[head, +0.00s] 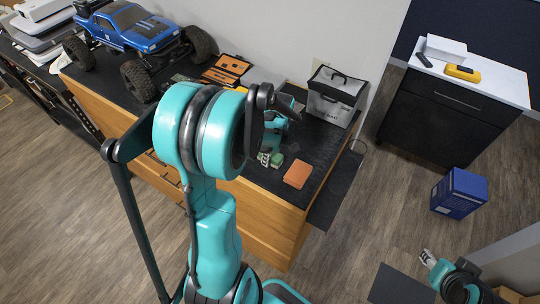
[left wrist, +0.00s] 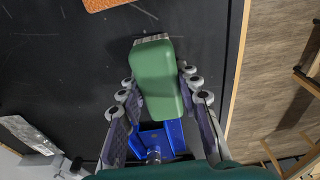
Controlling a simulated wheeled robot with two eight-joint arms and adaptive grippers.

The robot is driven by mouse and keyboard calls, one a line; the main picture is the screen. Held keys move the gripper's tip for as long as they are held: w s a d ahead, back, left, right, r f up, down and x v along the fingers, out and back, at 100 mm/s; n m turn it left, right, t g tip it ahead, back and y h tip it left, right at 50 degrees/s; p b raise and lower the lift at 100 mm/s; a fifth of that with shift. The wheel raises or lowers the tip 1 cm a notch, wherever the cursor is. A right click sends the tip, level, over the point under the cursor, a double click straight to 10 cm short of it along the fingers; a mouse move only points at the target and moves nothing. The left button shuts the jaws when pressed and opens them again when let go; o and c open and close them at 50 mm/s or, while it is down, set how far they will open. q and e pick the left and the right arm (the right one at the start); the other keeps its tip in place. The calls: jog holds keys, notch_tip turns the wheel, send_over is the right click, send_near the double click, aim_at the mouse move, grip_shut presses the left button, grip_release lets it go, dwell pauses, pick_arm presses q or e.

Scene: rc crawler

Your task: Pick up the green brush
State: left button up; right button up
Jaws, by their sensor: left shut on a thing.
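The green brush (left wrist: 158,75) lies between the fingers of my left gripper (left wrist: 157,98) in the left wrist view. In the head view the green brush (head: 277,160) is a small patch at the black worktop, beside my left gripper (head: 268,157), and my arm covers part of the area. My right gripper (head: 428,258) is at the lower right, away from the worktop; its opening is unclear.
An orange block (head: 297,174) lies on the black worktop (head: 322,147) near the brush. A grey and black bag (head: 333,97), an open orange case (head: 227,69) and a blue RC crawler (head: 135,28) stand farther back. A blue box (head: 459,194) is on the floor at right.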

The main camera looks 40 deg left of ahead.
aim_at(272, 156)
pick_arm(q)
jog(key=r, duration=0.1)
jog(key=d+r, duration=0.1)
jog(key=r, duration=0.2)
jog(key=shift+s+d+r+p, duration=0.15)
jog(key=shift+s+r+p, duration=0.15)
jog(key=shift+s+r, duration=0.1)
jog(key=s+d+r+p, duration=0.1)
jog(key=s+d+r, duration=0.3)
jog(key=d, duration=0.5)
notch_tip(272, 156, up, 2)
jog(key=shift+d, duration=0.2)
jog(key=shift+o, duration=1.1)
jog(key=shift+c, duration=0.4)
jog(key=shift+s, duration=0.1)
